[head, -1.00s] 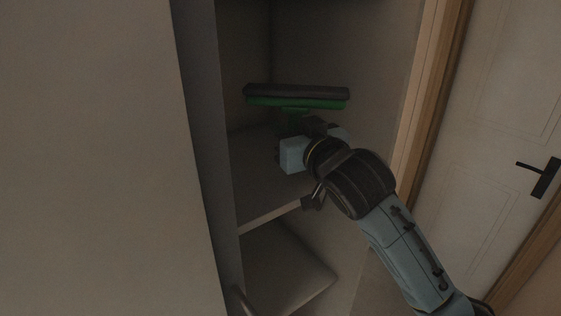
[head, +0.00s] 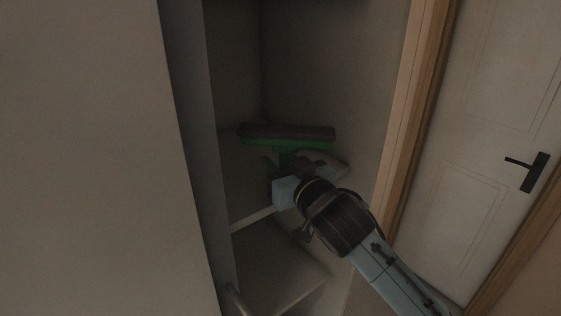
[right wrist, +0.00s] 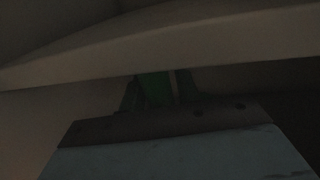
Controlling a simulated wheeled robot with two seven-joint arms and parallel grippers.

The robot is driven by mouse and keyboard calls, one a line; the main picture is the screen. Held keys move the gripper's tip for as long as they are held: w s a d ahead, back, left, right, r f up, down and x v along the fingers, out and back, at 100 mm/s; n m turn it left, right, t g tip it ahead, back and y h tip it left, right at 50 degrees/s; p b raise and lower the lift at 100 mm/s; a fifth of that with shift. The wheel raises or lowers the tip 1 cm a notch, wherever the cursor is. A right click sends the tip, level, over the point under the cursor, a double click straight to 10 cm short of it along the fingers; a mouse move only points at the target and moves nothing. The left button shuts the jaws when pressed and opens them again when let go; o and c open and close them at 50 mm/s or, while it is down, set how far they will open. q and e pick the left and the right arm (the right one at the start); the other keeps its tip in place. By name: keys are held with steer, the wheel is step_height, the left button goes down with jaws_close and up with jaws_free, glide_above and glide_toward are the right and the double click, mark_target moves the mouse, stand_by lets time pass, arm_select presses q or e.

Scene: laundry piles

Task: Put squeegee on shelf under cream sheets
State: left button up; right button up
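The squeegee (head: 286,142) has a green body with a dark grey bar on top. In the head view it is inside the closet, low over the shelf board (head: 247,176). My right gripper (head: 288,165) is at its green handle, with the fingers either side of it. In the dark right wrist view the green handle (right wrist: 157,88) shows between the fingers, below a pale board edge. The gripper looks shut on the handle. Whether the squeegee touches the shelf is unclear. No cream sheets can be made out. My left gripper is not in view.
A lower shelf (head: 270,268) lies under the board. A closet side panel (head: 95,160) stands at the left, and a wooden door frame (head: 408,110) at the right. A white door (head: 500,120) with a dark handle is further right.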

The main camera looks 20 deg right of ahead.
steer(key=shift+o, duration=1.4)
steer(key=shift+r, duration=0.2)
steer(key=p+v, duration=0.1)
steer(key=v, duration=1.1)
steer(key=shift+p, duration=0.4)
